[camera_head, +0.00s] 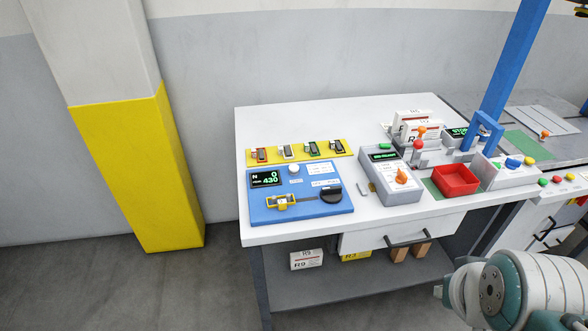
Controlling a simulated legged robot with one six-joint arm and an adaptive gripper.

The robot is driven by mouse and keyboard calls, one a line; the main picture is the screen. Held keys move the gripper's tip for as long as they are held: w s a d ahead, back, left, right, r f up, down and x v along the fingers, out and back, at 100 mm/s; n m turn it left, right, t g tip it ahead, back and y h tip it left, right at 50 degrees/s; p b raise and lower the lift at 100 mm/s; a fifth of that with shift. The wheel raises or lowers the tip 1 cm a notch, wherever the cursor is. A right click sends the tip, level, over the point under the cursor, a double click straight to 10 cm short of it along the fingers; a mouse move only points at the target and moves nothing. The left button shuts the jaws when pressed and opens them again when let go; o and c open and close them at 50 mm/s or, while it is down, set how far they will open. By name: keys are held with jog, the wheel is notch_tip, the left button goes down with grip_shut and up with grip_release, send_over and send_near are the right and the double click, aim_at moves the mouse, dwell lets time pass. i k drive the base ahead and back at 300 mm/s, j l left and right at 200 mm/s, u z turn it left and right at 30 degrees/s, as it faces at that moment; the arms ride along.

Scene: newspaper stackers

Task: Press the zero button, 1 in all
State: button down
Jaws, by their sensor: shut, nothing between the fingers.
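A blue panel (325,208) lies on the left part of the white workbench. I cannot tell for certain that this is the zero button. My gripper is not in view; only pale and teal links of my arm show at the lower right, well apart from the panel.
On the white workbench (270,123), a yellow strip (342,148) with several small parts lies behind the panel. A grey device (390,182) with an orange knob, a red tray (455,181) and a blue post (510,60) stand to the right. A yellow-based pillar (140,170) stands left.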

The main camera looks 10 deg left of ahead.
aim_at(293, 168)
jog(key=k+j+z, duration=0.1)
jog(key=j+z, duration=0.15)
jog(key=j, duration=1.3)
jog(key=i+j+z, duration=0.1)
jog(key=i+j, duration=0.2)
jog(key=j, duration=0.15)
jog(key=i+j+z, duration=0.1)
jog(key=i+j, duration=0.15)
jog(key=j, duration=0.2)
